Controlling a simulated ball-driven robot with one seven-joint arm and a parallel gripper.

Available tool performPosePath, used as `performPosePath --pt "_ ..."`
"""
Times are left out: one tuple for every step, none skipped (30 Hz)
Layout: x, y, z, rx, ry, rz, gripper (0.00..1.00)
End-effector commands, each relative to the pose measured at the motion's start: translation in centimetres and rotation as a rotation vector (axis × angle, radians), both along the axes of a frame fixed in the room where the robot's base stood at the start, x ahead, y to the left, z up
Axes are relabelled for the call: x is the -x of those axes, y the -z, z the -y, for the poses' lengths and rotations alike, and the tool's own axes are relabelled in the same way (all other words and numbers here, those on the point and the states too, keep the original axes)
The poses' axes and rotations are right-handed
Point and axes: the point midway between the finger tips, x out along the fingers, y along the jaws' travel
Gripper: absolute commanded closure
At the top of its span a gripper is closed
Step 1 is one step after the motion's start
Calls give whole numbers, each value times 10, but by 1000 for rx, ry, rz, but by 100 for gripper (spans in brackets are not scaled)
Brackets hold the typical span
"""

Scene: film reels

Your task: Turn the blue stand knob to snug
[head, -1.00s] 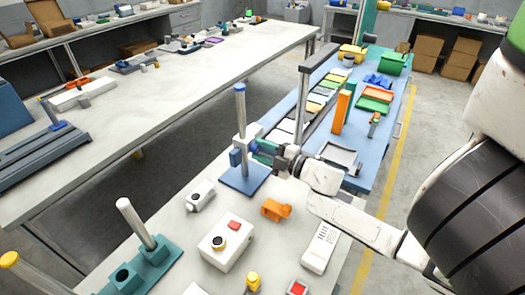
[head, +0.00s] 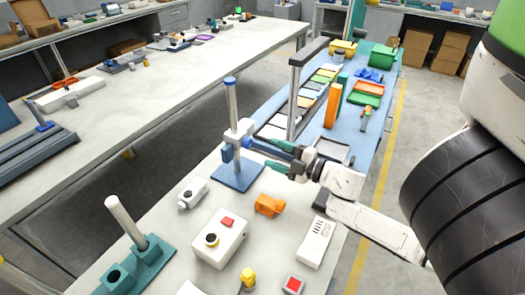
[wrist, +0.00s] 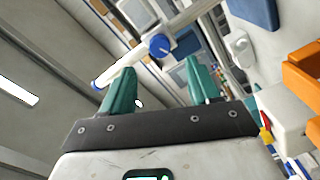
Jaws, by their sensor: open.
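The stand has a blue base plate (head: 238,178), an upright metal post (head: 231,103) with a blue top, and a pale clamp block on the post. The blue knob (wrist: 160,46) shows in the wrist view as a round blue disc on the clamp, facing my gripper. My gripper (wrist: 158,80) has two teal fingers spread apart with nothing between them. The knob lies beyond the fingertips, roughly in line with the gap. In the head view my gripper (head: 273,157) is right of the post, level with the clamp. The knob's mark is too small to read.
An orange block (head: 269,205), a white device (head: 194,193) and a white box with a red button (head: 220,238) stand in front of the stand. A tall grey post (head: 294,98) rises behind my gripper. A teal stand (head: 142,262) is at front left.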

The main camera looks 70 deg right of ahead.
Motion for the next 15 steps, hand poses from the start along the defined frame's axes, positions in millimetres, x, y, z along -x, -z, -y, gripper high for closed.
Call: performPosePath --pt "10 2 -2 0 3 -1 39" --pt "14 1 -3 0 2 -1 39" --pt "19 1 -4 0 1 0 39" --pt "22 1 -5 0 2 -1 39" --pt "25 1 -6 0 1 0 39" --pt "28 1 -6 0 1 0 39" --pt "30 1 -7 0 1 0 39" --pt "31 0 -8 -1 0 0 39" --pt "32 0 -8 -1 0 0 39" --pt "33 0 -8 -1 -1 1 39" --pt "33 0 -9 -1 -1 1 39" --pt "33 0 -9 -2 -1 1 39" --pt "33 0 -9 -2 -2 1 39" --pt "33 0 -9 -2 -2 1 39" --pt "33 0 -9 -1 -2 1 39"
